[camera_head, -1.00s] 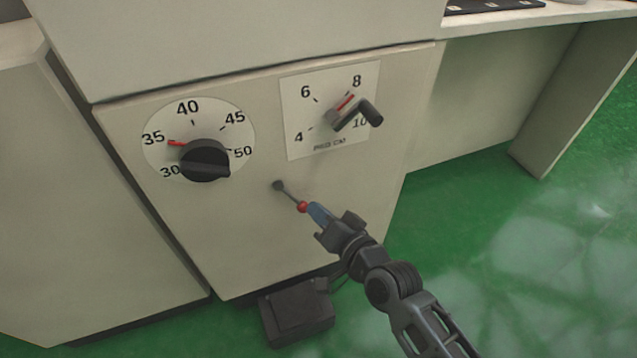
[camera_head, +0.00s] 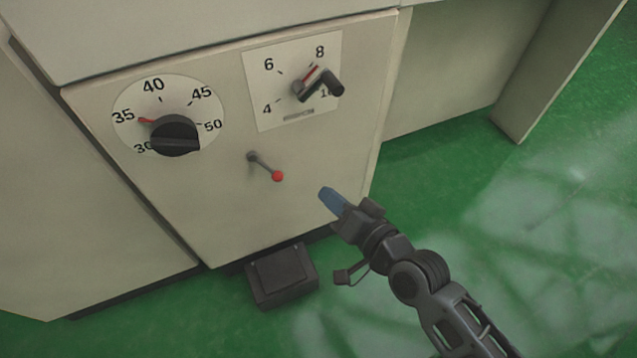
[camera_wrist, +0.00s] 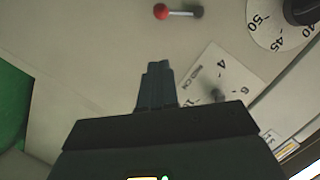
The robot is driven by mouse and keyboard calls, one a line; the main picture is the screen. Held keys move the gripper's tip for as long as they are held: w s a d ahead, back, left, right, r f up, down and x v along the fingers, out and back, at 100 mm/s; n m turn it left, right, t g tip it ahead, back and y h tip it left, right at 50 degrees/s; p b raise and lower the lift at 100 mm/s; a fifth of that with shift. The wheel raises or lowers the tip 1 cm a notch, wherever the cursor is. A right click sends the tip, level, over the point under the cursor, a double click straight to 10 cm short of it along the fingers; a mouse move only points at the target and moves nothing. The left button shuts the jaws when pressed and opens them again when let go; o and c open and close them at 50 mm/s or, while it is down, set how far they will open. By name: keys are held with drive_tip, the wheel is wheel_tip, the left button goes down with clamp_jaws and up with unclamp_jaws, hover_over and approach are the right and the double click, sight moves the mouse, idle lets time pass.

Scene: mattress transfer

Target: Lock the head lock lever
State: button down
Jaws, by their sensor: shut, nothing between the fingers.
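The lever (camera_head: 266,167) is a short grey rod with a red ball end on the beige front panel, below and between two dials. In the head view it slants down to the right from its pivot. It also shows in the wrist view (camera_wrist: 180,13), at the top. My gripper (camera_head: 325,193) is to the right of the red ball and a little lower, apart from it. Its blue fingers are together and empty. The wrist view also shows the closed fingers of my gripper (camera_wrist: 158,68).
A black knob (camera_head: 175,137) on a round 30–50 dial is at the upper left. A crank handle (camera_head: 322,84) sticks out of the square dial above the lever. A dark pedal box (camera_head: 282,277) stands on the green floor (camera_head: 560,230) below. Open floor lies to the right.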

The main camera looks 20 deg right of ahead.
drive_tip(key=shift+v, duration=1.1)
drive_tip(key=s+d+r+n+h, duration=0.1)
drive_tip(key=s+d+r+n, duration=0.1)
drive_tip(key=s, duration=0.6)
drive_tip(key=s+d+r+n+h, duration=0.1)
drive_tip(key=s+r+n, duration=0.15)
drive_tip(key=s, duration=0.65)
drive_tip(key=s+d+r+n+h, duration=0.1)
drive_tip(key=s+d+r, duration=0.15)
drive_tip(key=s, duration=0.55)
drive_tip(key=s+r+p, duration=0.2)
drive_tip(key=r+p, duration=0.5)
drive_tip(key=r, duration=0.3)
drive_tip(key=s+a+r+n+p, duration=0.1)
drive_tip(key=s+r+p, duration=0.2)
drive_tip(key=r+p, duration=0.5)
wheel_tip(320, 180, up, 3)
drive_tip(key=shift+a+f+h, duration=0.1)
drive_tip(key=shift+a+h, duration=0.2)
drive_tip(key=c, duration=1.8)
unclamp_jaws()
drive_tip(key=shift+n, duration=0.25)
